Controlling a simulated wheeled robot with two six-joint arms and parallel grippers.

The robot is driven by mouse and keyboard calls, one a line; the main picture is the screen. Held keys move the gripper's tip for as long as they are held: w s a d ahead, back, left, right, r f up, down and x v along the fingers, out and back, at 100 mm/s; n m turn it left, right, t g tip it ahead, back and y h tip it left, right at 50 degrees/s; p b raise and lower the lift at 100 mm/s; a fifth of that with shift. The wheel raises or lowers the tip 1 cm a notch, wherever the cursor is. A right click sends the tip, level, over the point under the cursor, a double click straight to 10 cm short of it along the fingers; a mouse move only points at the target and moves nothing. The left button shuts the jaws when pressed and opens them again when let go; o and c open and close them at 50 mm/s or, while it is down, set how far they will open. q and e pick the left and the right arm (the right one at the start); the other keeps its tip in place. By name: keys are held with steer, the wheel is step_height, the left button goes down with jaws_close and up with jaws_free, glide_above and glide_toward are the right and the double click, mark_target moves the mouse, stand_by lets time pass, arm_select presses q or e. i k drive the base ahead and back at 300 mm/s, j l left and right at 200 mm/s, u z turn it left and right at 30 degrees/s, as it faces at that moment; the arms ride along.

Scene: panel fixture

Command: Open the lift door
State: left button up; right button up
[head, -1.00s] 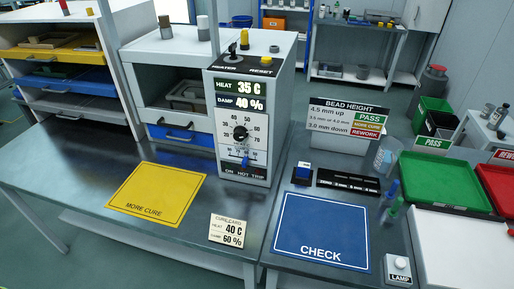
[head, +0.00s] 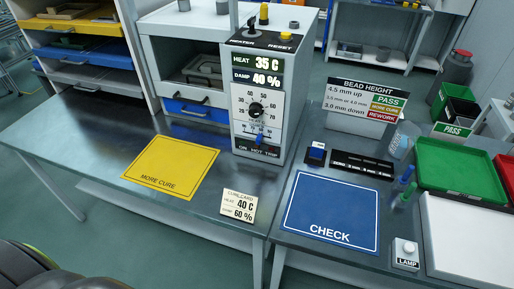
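A white and grey cure unit (head: 182,42) stands at the back of the left bench, with a chamber (head: 195,72) facing me. A grey piece (head: 203,66) shows inside it; I cannot make out whether a clear door covers the front. Below is a blue drawer (head: 195,110) with a dark handle. The control box (head: 262,92) to its right reads HEAT 35 C and DAMP 40 %, with a black dial (head: 255,109) and a blue lever (head: 259,138). Neither of my grippers is in view. A dark rounded part, probably mine, shows at the bottom left.
The bench holds a yellow MORE CURE mat (head: 172,167), a cure card (head: 239,205) reading 40 C and 60 %, and a blue CHECK mat (head: 331,212). A shelf rack (head: 85,62) stands left, a green tray (head: 458,168) right. The bench front is mostly clear.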

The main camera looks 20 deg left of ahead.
mark_target(191, 94)
steer(key=j+z, duration=0.1)
steer(key=j, duration=0.3)
steer(key=k+j+z, duration=0.1)
steer(key=j, duration=0.25)
steer(key=k+j+z, duration=0.1)
steer(key=j, duration=0.3)
steer(key=k+j+z, duration=0.1)
steer(key=j, duration=0.25)
